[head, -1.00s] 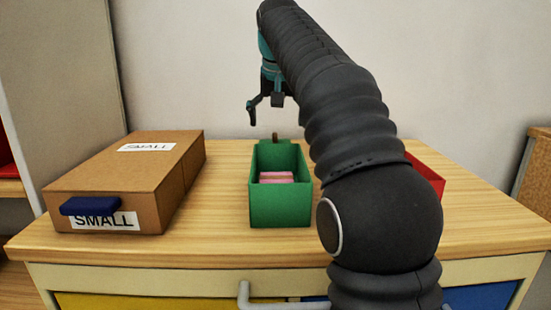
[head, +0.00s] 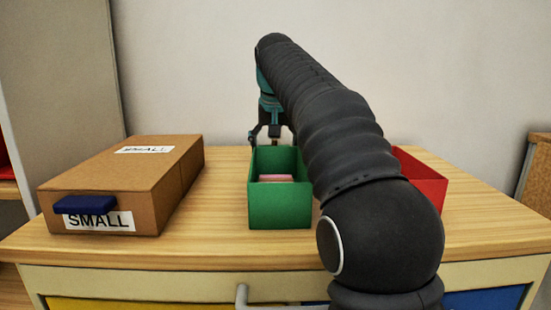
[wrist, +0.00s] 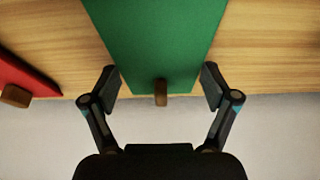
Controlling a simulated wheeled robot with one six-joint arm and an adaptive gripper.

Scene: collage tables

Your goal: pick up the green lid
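The green lid (wrist: 155,45) shows in the wrist view as a flat green panel with a small brown knob (wrist: 160,92) at its edge. In the head view the lid is mostly hidden behind the open green box (head: 280,208). My gripper (wrist: 162,86) is open, with one finger on each side of the knob and a gap to it on both sides. In the head view my gripper (head: 272,136) is low behind the green box. Nothing is held.
A pink item (head: 276,178) lies in the green box. A brown carton (head: 115,190) marked SMALL, with a blue piece (head: 85,205) at its front, stands left. A red box (head: 425,183) is partly hidden by my arm. A red panel (wrist: 22,75) with a brown knob shows in the wrist view.

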